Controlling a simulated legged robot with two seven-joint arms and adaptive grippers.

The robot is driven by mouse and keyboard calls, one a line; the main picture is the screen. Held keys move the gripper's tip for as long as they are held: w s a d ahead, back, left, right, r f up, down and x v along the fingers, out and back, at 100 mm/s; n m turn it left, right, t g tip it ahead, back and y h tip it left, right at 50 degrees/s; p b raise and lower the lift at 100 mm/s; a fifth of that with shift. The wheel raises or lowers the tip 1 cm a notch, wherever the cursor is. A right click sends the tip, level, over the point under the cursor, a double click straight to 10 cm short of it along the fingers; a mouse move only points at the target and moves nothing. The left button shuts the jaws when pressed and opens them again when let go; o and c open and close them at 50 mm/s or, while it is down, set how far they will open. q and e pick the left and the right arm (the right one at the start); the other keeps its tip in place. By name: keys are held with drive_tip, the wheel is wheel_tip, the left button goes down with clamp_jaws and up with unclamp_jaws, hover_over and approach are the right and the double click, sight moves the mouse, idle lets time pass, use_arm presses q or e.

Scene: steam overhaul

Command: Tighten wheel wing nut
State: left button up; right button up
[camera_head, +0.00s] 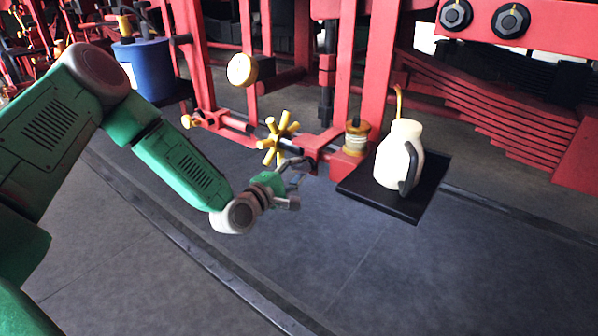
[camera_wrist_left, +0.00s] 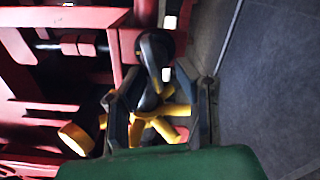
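The wheel wing nut appears to be the yellow, star-shaped wheel with several spokes (camera_head: 277,138), set on the red machinery near the middle of the head view. It also shows in the left wrist view (camera_wrist_left: 165,130), seen between and beyond the fingers. My left gripper (camera_head: 292,181) is just below and to the right of the wheel in the head view. Its two fingers are apart in the left wrist view (camera_wrist_left: 152,88). I cannot tell whether they touch the spokes. The fingers hide part of the wheel. My right gripper is not in view.
A black tray (camera_head: 428,205) holds a cream jug (camera_head: 402,150) at the right. A brass-coloured cylinder (camera_head: 356,138) stands left of it on a red bracket. A blue bucket (camera_head: 145,68) is behind my left arm. Red frame bars crowd the back; the grey floor in front is clear.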

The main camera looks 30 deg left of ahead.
use_arm(q)
drive_tip(key=shift+w+a+f, duration=0.1)
drive_tip(key=shift+w+a, duration=0.05)
drive_tip(key=shift+a, duration=0.05)
drive_tip(key=shift+d, duration=0.1)
drive_tip(key=d, duration=0.1)
drive_tip(key=d+r, duration=0.1)
drive_tip(key=shift+d, duration=0.4)
clamp_jaws()
drive_tip(key=shift+a+f, duration=0.2)
drive_tip(key=shift+a, duration=0.6)
drive_tip(key=shift+d+m, duration=0.25)
drive_tip(key=shift+m, duration=1.05)
drive_tip(key=m, duration=0.3)
drive_tip(key=shift+a+m, duration=0.15)
drive_tip(key=shift+m, duration=0.15)
drive_tip(key=m+p, duration=0.1)
drive_tip(key=m, duration=0.3)
drive_tip(key=shift+r+m, duration=0.1)
drive_tip(key=shift+m, duration=0.2)
drive_tip(key=m+p, duration=0.1)
drive_tip(key=m, duration=0.4)
drive_tip(key=shift+m, duration=2.7)
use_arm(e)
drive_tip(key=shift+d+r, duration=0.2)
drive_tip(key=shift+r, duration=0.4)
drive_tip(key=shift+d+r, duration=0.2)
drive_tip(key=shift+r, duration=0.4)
